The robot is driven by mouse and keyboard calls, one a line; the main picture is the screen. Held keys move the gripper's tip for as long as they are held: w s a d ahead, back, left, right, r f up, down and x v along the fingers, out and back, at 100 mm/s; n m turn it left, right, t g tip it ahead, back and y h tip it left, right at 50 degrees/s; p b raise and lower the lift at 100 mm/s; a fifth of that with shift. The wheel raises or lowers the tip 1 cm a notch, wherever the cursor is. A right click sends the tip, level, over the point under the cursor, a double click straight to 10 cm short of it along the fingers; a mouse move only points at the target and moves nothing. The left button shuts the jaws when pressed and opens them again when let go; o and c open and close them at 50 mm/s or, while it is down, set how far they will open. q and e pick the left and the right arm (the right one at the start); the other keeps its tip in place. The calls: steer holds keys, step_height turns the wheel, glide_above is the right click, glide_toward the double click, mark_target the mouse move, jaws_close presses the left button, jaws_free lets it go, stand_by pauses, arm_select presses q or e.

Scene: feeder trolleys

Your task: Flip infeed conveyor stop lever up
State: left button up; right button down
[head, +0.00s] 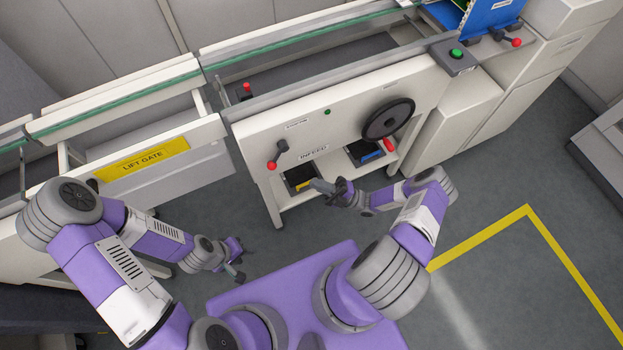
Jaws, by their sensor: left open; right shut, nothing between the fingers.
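The infeed panel (345,127) is a pale front with an "INFEED" label (312,153). A dark lever with a red knob (277,156) sits left of the label. Its knob end hangs down and to the left. My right gripper (322,187) is shut and empty, in front of the panel's lower part, right of and below this lever and apart from it. My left gripper (238,262) is open and empty, low over the floor to the left, well away from the lever.
A black handwheel (388,119) with a red handle is on the panel's right. Open bays below hold a yellow-marked bin (298,179) and a blue-marked bin (367,152). A "LIFT GATE" sign (142,159) is left.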

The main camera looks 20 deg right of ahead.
mark_target(277, 155)
arm_select(q)
steer(key=shift+r+p, duration=0.3)
steer(key=shift+r, duration=0.1)
arm_select(e)
steer(key=x, duration=1.2)
arm_select(q)
steer(key=shift+f, duration=0.15)
arm_select(e)
steer(key=shift+s+a+f, duration=0.1)
